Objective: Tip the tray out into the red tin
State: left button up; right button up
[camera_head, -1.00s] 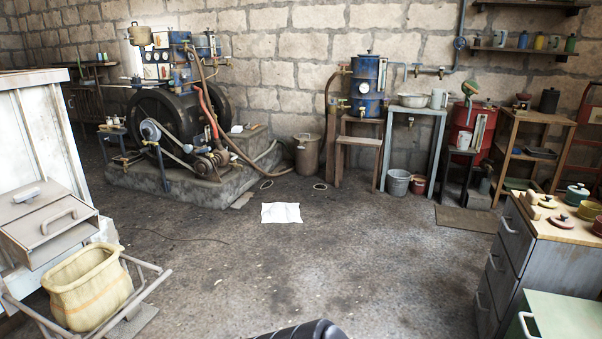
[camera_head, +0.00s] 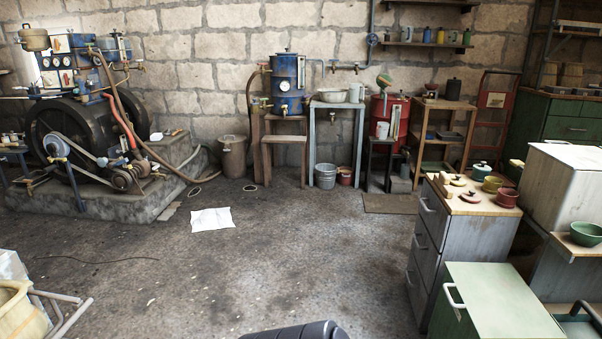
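I cannot pick out a tray for certain in this view. Several red vessels show: a dark red pot (camera_head: 507,198) on the wooden top of the grey drawer cabinet, a small red pot (camera_head: 345,176) on the floor beside a grey bucket, and a large red drum (camera_head: 403,112) by the back wall. I cannot tell which of them is the red tin. Neither of my grippers is in view.
The grey drawer cabinet (camera_head: 435,240) and a green-topped chest (camera_head: 498,305) stand at the right. An engine (camera_head: 70,130) on a concrete plinth is at the left. A white sheet (camera_head: 211,219) lies on the floor. The middle floor is mostly open.

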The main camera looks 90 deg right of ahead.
aim_at(505, 198)
jog(key=i+z, duration=0.15)
jog(key=z, duration=3.95)
